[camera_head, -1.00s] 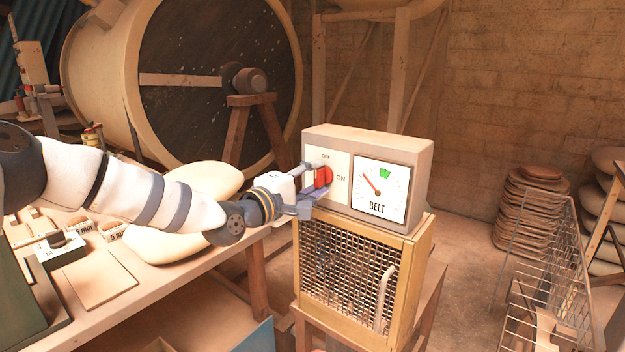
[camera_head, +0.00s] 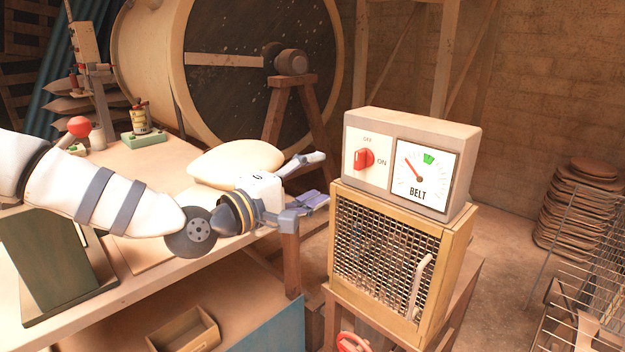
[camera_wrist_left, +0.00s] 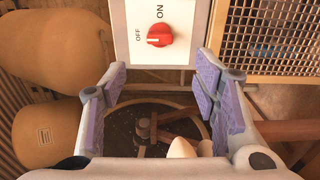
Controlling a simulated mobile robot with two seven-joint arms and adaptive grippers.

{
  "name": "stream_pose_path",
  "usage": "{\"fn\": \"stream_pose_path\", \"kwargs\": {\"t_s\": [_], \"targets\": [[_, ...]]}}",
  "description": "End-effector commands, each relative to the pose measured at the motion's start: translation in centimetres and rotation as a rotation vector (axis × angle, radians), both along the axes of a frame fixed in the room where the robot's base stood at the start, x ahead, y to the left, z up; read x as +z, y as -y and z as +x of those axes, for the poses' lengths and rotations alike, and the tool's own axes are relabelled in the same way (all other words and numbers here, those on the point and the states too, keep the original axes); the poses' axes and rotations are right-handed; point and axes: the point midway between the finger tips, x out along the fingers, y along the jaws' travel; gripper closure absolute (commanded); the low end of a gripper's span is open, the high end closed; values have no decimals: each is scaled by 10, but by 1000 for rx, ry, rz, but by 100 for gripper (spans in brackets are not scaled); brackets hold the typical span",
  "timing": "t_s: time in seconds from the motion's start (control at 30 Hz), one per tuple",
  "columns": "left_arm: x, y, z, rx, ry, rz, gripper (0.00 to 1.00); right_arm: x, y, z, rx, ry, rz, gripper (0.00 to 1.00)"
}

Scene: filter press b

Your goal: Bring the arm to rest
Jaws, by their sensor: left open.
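My left gripper (camera_head: 312,180) is open and empty, in the air above the right end of the wooden bench, to the left of the belt control box (camera_head: 456,139). A gap shows between its fingertips and the box. The box carries a red knob (camera_head: 364,159) between OFF and ON marks and a dial marked BELT (camera_head: 424,175) with a red needle left of the green patch. In the left wrist view the spread fingers (camera_wrist_left: 163,100) hold nothing, and the red knob (camera_wrist_left: 160,33) is beyond them at the top. My right gripper is not in view.
The box stands on a mesh-fronted cabinet (camera_head: 388,259). A pale sack (camera_head: 235,160) lies on the bench behind my left gripper. A large drum (camera_head: 180,75) stands at the back. A wire rack (camera_head: 585,270) and stacked discs (camera_head: 580,215) are at the right.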

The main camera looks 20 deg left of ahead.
Motion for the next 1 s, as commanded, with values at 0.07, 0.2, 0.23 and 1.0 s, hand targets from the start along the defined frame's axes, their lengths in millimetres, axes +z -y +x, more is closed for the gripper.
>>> {"fn": "stream_pose_path", "kwargs": {"t_s": [0.07, 0.2, 0.23, 1.0], "targets": [[0, 0, -1, 0, 0, 0, 45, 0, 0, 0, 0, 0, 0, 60], [0, 0, -1, 0, -1, 0, 45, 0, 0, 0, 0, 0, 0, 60], [0, 0, 0, 0, -1, 0, 45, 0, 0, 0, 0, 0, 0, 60], [-338, 62, -347, -687, -913, 946, 45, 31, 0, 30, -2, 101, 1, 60]]}}
